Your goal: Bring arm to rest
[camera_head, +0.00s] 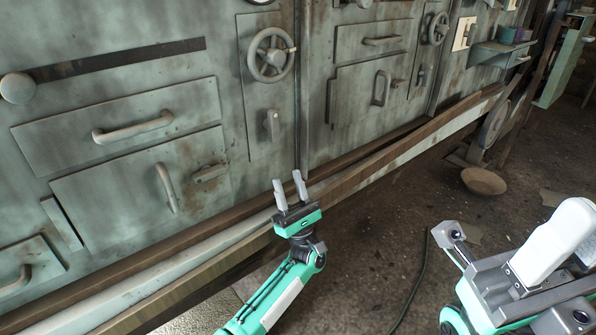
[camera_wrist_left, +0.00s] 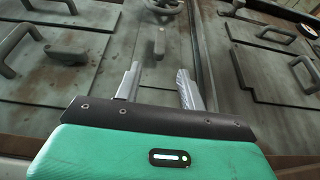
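My left gripper (camera_head: 290,190) is in the middle of the head view, in front of the lower edge of the grey-green machine wall (camera_head: 235,190). Its two grey fingers stand apart with nothing between them. The left wrist view shows the same open fingers (camera_wrist_left: 158,88), pointing toward the panels. My right arm fills the lower right of the head view, with a large white finger-like part (camera_head: 553,240) close to the camera. The state of the right gripper cannot be made out.
A long wood-and-metal rail (camera_head: 375,160) runs along the wall's foot. Handles (camera_head: 133,128) and a handwheel (camera_head: 270,54) stick out from the panels. A bowl (camera_head: 484,181) and a dark cable (camera_head: 415,285) lie on the floor.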

